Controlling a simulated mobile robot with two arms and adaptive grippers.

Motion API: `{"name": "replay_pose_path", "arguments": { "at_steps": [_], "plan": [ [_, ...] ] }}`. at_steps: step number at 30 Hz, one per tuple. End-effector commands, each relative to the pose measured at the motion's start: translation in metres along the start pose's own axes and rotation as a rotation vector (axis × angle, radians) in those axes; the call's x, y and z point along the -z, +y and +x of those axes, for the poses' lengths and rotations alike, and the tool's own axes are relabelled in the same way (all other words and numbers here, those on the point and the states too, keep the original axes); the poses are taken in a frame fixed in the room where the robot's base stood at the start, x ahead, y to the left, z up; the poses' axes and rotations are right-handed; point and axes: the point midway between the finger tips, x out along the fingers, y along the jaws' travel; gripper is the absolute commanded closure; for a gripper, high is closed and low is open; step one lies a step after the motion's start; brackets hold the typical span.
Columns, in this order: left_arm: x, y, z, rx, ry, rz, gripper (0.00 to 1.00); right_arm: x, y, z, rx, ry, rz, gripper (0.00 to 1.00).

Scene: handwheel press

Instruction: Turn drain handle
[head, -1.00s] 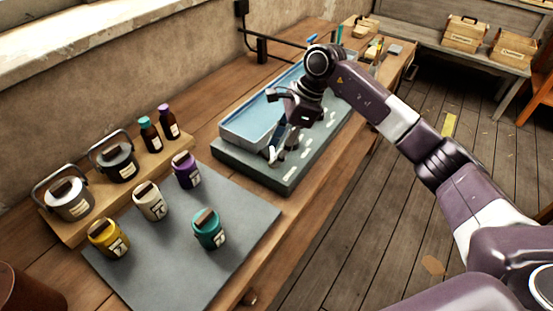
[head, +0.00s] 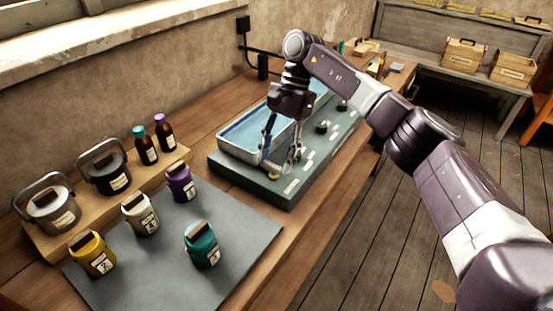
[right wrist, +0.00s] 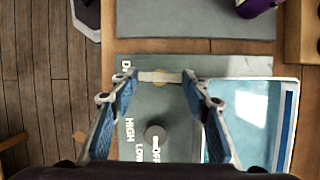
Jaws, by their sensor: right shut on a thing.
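The drain handle is a pale bar (right wrist: 160,76) over a brass-coloured base on the grey-green panel (head: 283,190), beside a label starting with "D". My right gripper (head: 281,160) points down at the panel's near end. In the right wrist view, my right gripper (right wrist: 160,79) has a fingertip at each end of the bar and is shut on it. In the head view the fingers mostly hide the bar, with a bit of brass showing below them. My left gripper is not in view.
A tray of blue liquid (head: 234,147) adjoins the panel. A black knob (right wrist: 155,134) with "OFF", "LOW" and "HIGH" labels stands near the handle. A teal jar (head: 203,246) and other jars stand on a grey mat (head: 240,226) nearby.

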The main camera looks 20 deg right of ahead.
Motion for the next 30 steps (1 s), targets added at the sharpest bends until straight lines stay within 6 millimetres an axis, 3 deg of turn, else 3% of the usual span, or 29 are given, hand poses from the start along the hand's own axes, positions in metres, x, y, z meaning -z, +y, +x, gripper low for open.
{"name": "replay_pose_path", "arguments": {
  "at_steps": [21, 22, 26, 30],
  "plan": [
    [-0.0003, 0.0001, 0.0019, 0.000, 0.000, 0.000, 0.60, 0.0003, -0.0012, -0.0008, -0.025, 0.002, -0.067, 0.81],
    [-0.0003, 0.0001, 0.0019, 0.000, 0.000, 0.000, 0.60, 0.0003, -0.0012, -0.0008, -0.025, 0.002, -0.067, 0.54],
    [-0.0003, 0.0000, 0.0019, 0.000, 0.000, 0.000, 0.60, 0.0002, -0.0011, -0.0006, -0.025, 0.002, -0.066, 0.39],
    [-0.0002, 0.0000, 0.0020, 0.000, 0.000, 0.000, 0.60, 0.0002, -0.0010, -0.0003, -0.026, 0.001, -0.066, 0.39]
  ]
}}
